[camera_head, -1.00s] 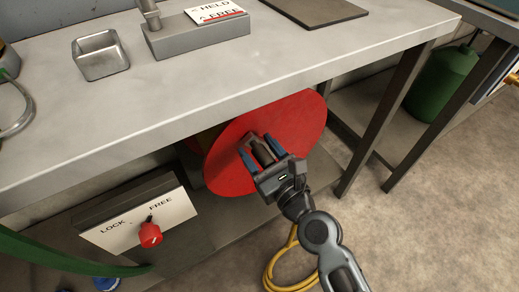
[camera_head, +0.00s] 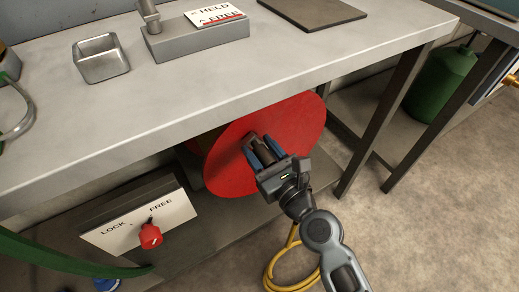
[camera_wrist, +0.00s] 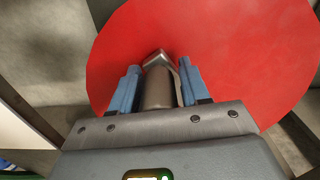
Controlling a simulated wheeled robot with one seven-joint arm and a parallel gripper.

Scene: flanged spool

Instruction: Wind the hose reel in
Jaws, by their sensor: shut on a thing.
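The hose reel's red round flange (camera_head: 300,128) stands under the workbench, facing me; it fills much of the wrist view (camera_wrist: 240,50). A grey crank handle (camera_wrist: 158,85) sticks out from the flange. My gripper (camera_head: 262,150) is shut on this handle, with one blue finger on each side of it in the wrist view (camera_wrist: 157,88). The yellow hose (camera_head: 280,270) lies in a loop on the floor below. A lock box (camera_head: 120,235) marked LOCK and FREE has a red knob (camera_head: 150,236), its pointer toward the FREE side. The reel's drum is mostly hidden.
The bench top (camera_head: 230,95) overhangs the reel. A bench leg (camera_head: 372,130) stands to the right of the reel. A low shelf (camera_head: 215,235) runs beneath. A green hose (camera_head: 60,258) crosses the lower left. The floor at right is clear.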

